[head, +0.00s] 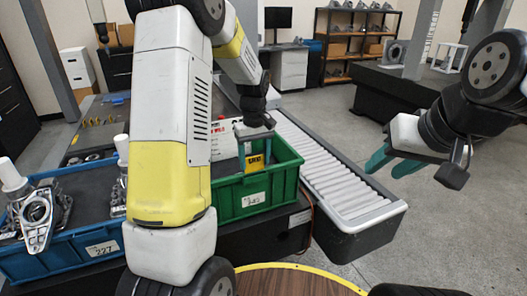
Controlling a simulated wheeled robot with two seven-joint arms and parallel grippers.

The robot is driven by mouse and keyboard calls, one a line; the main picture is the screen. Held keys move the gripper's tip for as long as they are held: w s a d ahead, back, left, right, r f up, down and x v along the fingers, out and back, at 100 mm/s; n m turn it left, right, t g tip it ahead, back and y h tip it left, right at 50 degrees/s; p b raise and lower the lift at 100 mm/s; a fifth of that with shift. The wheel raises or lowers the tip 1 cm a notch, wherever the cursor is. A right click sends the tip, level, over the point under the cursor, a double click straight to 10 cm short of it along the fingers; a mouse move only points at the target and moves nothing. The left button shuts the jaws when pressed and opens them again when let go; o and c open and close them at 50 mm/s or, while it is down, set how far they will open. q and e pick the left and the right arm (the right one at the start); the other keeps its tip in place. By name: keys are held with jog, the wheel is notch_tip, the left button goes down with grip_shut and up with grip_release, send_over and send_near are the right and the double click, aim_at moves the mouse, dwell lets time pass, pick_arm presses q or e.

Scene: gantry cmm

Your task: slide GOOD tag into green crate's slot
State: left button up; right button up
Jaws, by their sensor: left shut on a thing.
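The green crate (285,181) stands right of centre, behind my large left forearm, which hides its left part. A white label (253,199) is on its front wall. My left gripper (255,152) points down at the crate's front and is shut on a small yellow tag with dark lettering (254,164). The tag is just above the white label, by the front wall; I cannot tell whether it touches the wall or a slot. My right gripper (392,165) is open and empty, in the air to the right, well apart from the crate.
A blue crate (70,258) with metal castings stands at left. A roller conveyor (340,175) runs along the green crate's right side. A white sign with red text (222,138) stands behind the green crate. Shelving (350,45) is at the back. The floor at right is clear.

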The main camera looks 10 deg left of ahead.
aim_at(255, 166)
pick_arm(q)
jog(key=shift+f, duration=0.65)
dwell(0.8)
jog(key=shift+f, duration=0.35)
jog(key=shift+f, duration=0.3)
dwell(0.3)
jog(key=shift+f, duration=0.35)
jog(key=o, duration=1.6)
jog(key=shift+r, duration=0.15)
